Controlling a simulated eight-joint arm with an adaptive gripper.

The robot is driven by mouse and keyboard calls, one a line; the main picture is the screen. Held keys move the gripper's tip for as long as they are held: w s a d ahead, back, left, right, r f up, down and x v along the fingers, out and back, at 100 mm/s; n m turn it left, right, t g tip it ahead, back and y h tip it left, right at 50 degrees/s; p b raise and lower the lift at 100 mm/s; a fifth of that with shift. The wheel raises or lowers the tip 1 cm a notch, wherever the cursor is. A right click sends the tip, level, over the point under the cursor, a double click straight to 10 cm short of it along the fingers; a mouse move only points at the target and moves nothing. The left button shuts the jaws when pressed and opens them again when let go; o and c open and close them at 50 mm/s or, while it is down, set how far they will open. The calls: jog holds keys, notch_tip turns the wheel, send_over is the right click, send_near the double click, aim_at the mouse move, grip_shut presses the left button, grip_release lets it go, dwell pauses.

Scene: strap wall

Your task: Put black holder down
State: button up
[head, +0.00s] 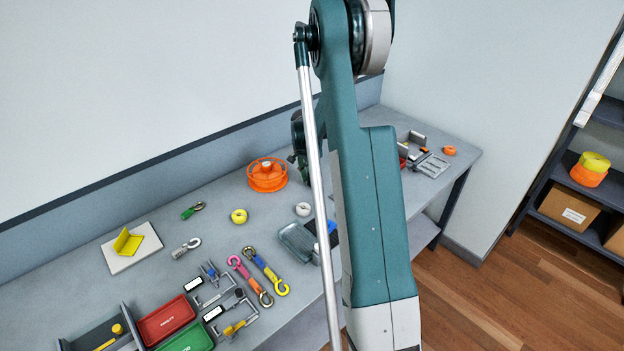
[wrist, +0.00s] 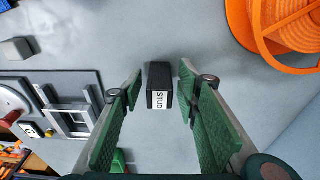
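The black holder (wrist: 158,76) is a small dark block with a white label reading "STUD". In the wrist view it is on the grey bench top, between the two green finger pads of my gripper (wrist: 160,82). The fingers are spread, with a narrow gap showing on each side of the holder, so I do not see them holding it. Whether its base rests flat on the bench is hard to tell from above. In the head view my arm hides the holder and the fingers.
An orange reel (wrist: 282,28) stands close at the upper right; it also shows in the head view (head: 267,175). A dark plate with a metal frame (wrist: 72,115) lies left. The workbench (head: 210,240) carries hooks, a red tray (head: 166,320) and a green tray (head: 188,340). A wall backs it.

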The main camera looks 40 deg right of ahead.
notch_tip(320, 180, up, 12)
jog(key=a, duration=0.1)
jog(key=shift+a+p, duration=0.3)
jog(key=shift+a, duration=0.1)
dwell(0.3)
dwell(0.3)
jog(key=s+a+r+n+t, duration=0.2)
jog(key=s+a+r+n, duration=0.25)
jog(key=a+r, duration=0.65)
jog(key=s+a+r+n+t, duration=0.1)
jog(key=s+a+r+n, duration=0.45)
jog(key=a, duration=0.95)
jog(key=s+a+r+n+t+y, duration=0.1)
jog(key=s+a+n+t, duration=0.3)
jog(key=s+a, duration=1.6)
jog(key=s+r+n, duration=0.1)
jog(key=s+n, duration=0.1)
jog(key=n, duration=0.2)
jog(key=shift+a+y, duration=0.35)
jog(key=shift+y, duration=0.05)
